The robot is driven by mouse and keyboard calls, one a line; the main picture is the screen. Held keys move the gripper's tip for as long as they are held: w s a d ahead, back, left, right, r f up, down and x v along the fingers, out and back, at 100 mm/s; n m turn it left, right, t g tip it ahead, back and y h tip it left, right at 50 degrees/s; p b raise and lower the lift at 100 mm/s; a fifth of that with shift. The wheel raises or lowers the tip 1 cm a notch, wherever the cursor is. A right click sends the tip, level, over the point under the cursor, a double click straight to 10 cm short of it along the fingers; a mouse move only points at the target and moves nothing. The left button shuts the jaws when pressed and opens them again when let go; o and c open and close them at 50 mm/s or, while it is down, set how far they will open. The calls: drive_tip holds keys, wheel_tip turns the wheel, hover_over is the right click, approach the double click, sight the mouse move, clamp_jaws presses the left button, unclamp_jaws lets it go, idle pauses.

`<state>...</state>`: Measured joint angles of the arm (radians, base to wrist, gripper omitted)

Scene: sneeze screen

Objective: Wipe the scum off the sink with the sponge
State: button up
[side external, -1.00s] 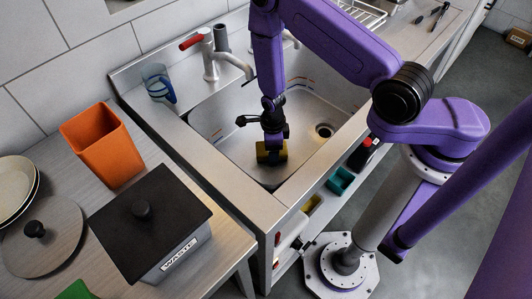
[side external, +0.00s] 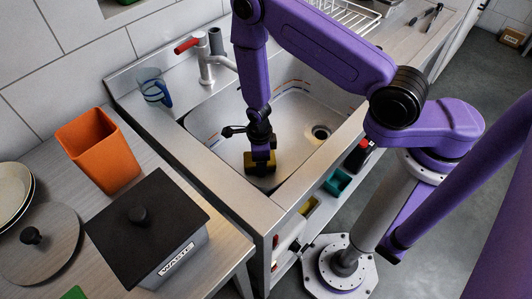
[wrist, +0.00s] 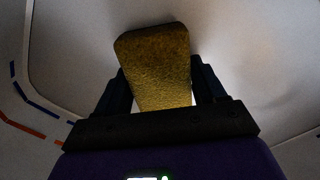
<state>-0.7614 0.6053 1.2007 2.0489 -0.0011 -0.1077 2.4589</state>
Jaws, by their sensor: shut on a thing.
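A yellow sponge (side external: 259,163) is low in the metal sink (side external: 300,120), near its front left part. My gripper (side external: 259,148) is shut on the sponge and points down into the basin. The wrist view shows the sponge (wrist: 158,65) between the two dark fingers of my gripper (wrist: 163,90). I cannot tell whether the sponge touches the sink floor. Blue and red-orange streaks of scum (wrist: 35,110) show on the sink surface at the left of the wrist view. Similar streaks of scum (side external: 293,85) lie along the back of the basin.
A faucet (side external: 207,65) with a red handle and a blue-handled clear jug (side external: 155,90) stand behind the sink. An orange bin (side external: 98,148), a lidded waste box (side external: 145,235) and plates (side external: 14,190) occupy the left counter. The drain (side external: 320,132) lies at the basin's right.

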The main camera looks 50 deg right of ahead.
sight(250, 175)
drive_tip(key=shift+a, duration=2.4)
wheel_tip(250, 175, up, 8)
drive_tip(key=shift+d, duration=0.1)
drive_tip(key=n, duration=0.9)
drive_tip(key=s+n, duration=0.1)
drive_tip(key=n, duration=0.8)
drive_tip(key=s+n, duration=0.1)
drive_tip(key=n, duration=0.8)
drive_tip(key=shift+s, duration=0.2)
